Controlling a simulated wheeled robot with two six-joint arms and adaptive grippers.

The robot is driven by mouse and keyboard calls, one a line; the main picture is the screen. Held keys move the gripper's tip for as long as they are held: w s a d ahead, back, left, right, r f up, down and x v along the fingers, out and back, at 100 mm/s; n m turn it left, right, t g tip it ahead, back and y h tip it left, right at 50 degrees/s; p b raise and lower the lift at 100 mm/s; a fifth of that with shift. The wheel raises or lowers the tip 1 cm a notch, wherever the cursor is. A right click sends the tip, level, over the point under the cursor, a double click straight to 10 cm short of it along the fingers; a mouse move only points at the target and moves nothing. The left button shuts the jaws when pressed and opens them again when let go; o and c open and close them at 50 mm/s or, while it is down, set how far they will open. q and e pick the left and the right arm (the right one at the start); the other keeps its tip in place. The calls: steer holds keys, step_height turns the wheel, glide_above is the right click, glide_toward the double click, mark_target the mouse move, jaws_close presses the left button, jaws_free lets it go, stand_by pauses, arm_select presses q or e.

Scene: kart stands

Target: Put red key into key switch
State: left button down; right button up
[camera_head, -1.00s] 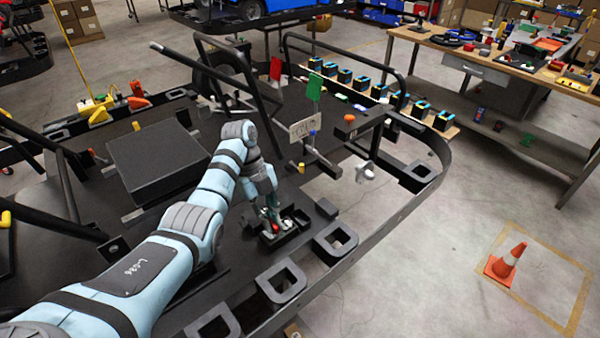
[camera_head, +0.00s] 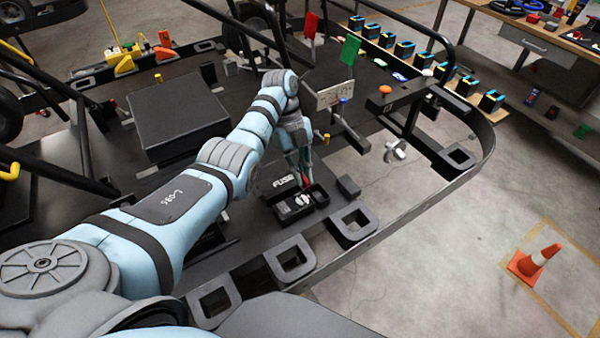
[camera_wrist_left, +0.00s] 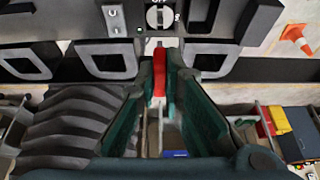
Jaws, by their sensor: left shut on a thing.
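My left gripper (camera_head: 303,179) is shut on the red key (camera_head: 306,182) above the far side of a black box on the kart. In the left wrist view, the red key (camera_wrist_left: 159,75) sits between the two dark green fingertips and points toward the switch. The key switch (camera_head: 302,199) is a round silver face in that box; in the left wrist view the key switch (camera_wrist_left: 160,17) shows a slot and lettering above it. The key is apart from the switch there. My right gripper is not in view.
A black lid marked FUSE (camera_head: 283,181) lies beside the switch box. A small black block (camera_head: 348,187) stands to its right. A sign plate (camera_head: 335,95), a green flag (camera_head: 350,50) and the kart's frame bars stand behind. An orange cone (camera_head: 532,262) stands on the floor at right.

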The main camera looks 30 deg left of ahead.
arm_select(q)
steer(key=f+b, duration=0.1)
steer(key=f, duration=0.2)
steer(key=shift+w+f+b, duration=0.3)
steer(key=shift+w+b, duration=0.05)
steer(key=shift+w, duration=0.05)
steer(key=shift+s+a+f+b, duration=0.1)
steer(key=shift+f+b, duration=0.2)
steer(key=shift+f, duration=0.05)
steer(key=shift+s, duration=0.2)
steer(key=shift+s+r, duration=0.1)
steer(key=shift+s, duration=0.05)
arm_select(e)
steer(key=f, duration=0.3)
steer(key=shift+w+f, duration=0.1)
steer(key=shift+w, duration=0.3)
arm_select(q)
steer(key=shift+w, duration=0.2)
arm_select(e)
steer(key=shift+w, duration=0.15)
arm_select(q)
steer(key=shift+s+p, duration=0.15)
steer(key=shift+p, duration=0.15)
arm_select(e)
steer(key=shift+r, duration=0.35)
